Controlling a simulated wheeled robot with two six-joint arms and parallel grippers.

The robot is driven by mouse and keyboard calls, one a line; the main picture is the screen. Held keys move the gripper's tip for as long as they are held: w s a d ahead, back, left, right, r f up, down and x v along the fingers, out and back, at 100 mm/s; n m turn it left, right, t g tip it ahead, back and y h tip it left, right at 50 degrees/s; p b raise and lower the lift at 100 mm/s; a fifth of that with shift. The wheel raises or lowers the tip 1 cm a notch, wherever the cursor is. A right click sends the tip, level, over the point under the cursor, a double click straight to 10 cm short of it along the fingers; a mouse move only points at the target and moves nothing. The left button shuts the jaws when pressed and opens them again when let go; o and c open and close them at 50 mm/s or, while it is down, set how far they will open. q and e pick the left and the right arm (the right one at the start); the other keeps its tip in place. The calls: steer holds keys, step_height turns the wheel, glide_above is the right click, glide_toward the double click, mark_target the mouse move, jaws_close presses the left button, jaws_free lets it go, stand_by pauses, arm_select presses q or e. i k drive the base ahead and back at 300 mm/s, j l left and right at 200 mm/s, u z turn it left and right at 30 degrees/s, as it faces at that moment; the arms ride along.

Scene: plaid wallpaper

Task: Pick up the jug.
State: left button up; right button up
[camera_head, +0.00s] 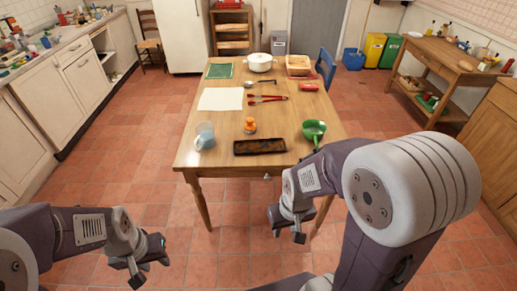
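A light blue, see-through jug (205,136) stands upright near the front left corner of the wooden table (225,160). My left gripper (150,272) is low at the bottom left, over the floor in front of the table and well apart from the jug. Its fingertips look apart, with nothing between them. My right gripper (287,235) is in front of the table's front edge, right of the jug and apart from it. Its fingertips also look apart and empty.
Near the jug are a dark tray (260,147), an orange item (250,126) and a green bowl-like item (314,130). Red tongs (267,98), a white sheet (221,99) and a white pot (260,62) lie farther back. A blue chair (326,66) stands at the table's right.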

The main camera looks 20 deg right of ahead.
mark_target(205, 131)
steer(key=i+u, duration=0.4)
steer(key=i+l+u, duration=0.2)
steer(key=i+u, duration=0.2)
steer(key=i+l+u, duration=0.35)
